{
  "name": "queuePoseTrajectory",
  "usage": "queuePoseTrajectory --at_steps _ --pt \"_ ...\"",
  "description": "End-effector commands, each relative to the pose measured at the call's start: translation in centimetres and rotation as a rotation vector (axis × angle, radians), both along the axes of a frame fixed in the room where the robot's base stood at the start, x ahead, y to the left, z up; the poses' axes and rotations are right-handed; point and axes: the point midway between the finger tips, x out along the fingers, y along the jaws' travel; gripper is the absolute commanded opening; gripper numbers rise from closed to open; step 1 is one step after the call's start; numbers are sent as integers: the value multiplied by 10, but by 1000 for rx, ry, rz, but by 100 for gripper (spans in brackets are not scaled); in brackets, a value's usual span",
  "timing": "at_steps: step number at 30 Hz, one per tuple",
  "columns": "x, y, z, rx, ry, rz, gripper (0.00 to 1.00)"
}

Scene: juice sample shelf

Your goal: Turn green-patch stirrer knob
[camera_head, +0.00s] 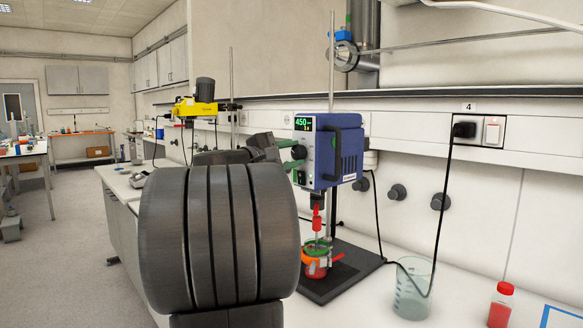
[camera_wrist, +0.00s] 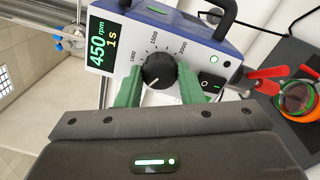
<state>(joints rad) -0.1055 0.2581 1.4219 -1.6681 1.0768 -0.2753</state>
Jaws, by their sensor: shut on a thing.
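A blue and white overhead stirrer (camera_head: 341,153) stands on a rod above a dark base plate. Its display (camera_wrist: 100,42) reads 450 rpm and 1 s. In the wrist view its black knob (camera_wrist: 158,71) has a light pointer line and a printed scale around it. The green fingers of my gripper (camera_wrist: 159,82) stand on either side of the knob and are shut on it. In the head view the gripper (camera_head: 294,160) is at the stirrer's front face, and my dark arm hides the knob.
A vessel with red liquid (camera_head: 316,268) sits under the stirrer, held by red-handled clamps. A glass beaker (camera_head: 412,290) and a red bottle (camera_head: 501,305) stand on the bench to the right. A black power switch (camera_wrist: 210,87) is close beside the right finger. A yellow stirrer (camera_head: 195,107) stands farther back.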

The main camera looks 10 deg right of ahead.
Motion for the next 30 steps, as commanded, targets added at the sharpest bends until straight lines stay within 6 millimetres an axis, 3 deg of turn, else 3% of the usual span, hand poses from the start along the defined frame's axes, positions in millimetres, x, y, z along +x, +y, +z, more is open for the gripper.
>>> queuePoseTrajectory --at_steps 19,20,23,30 --pt "0 0 -1 31 -42 -1 11" --pt "0 0 -1 31 -42 -1 36" --pt "0 0 -1 30 -43 -1 55" --pt "0 0 0 30 -43 -1 56"
